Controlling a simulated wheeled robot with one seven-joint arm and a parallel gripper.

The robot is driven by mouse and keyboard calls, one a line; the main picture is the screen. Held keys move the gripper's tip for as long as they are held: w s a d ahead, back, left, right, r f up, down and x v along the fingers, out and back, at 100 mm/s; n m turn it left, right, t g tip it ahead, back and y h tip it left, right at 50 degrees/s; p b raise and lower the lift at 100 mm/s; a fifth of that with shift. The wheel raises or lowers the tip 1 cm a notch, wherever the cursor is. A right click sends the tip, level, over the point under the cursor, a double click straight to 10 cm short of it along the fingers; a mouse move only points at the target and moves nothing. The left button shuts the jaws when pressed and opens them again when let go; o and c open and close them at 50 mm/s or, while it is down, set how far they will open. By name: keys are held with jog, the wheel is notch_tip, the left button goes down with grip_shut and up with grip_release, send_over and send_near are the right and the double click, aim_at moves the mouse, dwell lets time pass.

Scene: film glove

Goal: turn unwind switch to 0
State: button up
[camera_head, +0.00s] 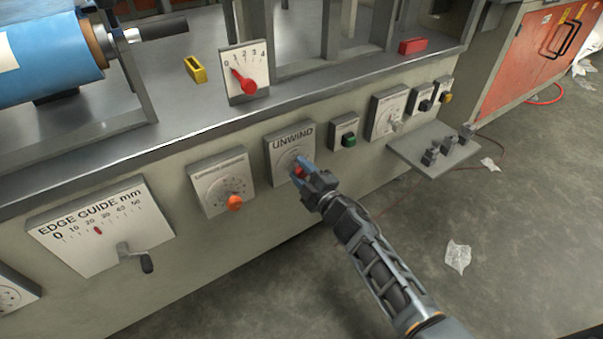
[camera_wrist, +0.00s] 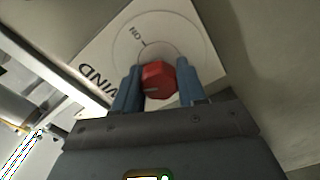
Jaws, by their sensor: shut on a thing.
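The unwind switch is a red knob (camera_wrist: 157,80) on a pale plate lettered UNWIND (camera_head: 290,140), on the front face of the machine. In the wrist view, the plate (camera_wrist: 110,50) shows a round dial with a mark labelled "ON" near its top. My gripper (camera_head: 301,167) reaches the plate from the lower right. Its two blue fingers (camera_wrist: 156,86) stand on either side of the red knob, shut on it. The knob's pointer direction and the 0 mark cannot be made out; the fingers and gripper body hide part of the dial.
Left of the plate is a dial with an orange knob (camera_head: 235,202), then the edge guide panel with its crank (camera_head: 146,262). Right of it are a green button (camera_head: 349,140) and a jutting shelf (camera_head: 408,150). The floor at right is mostly open.

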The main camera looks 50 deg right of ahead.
jog(key=n+b, duration=0.1)
jog(key=n, duration=0.3)
jog(key=shift+a+f+n, duration=0.1)
jog(key=shift+n, duration=0.3)
dwell(0.4)
jog(key=o, duration=1)
jog(key=shift+o, duration=0.2)
jog(key=v, duration=0.8)
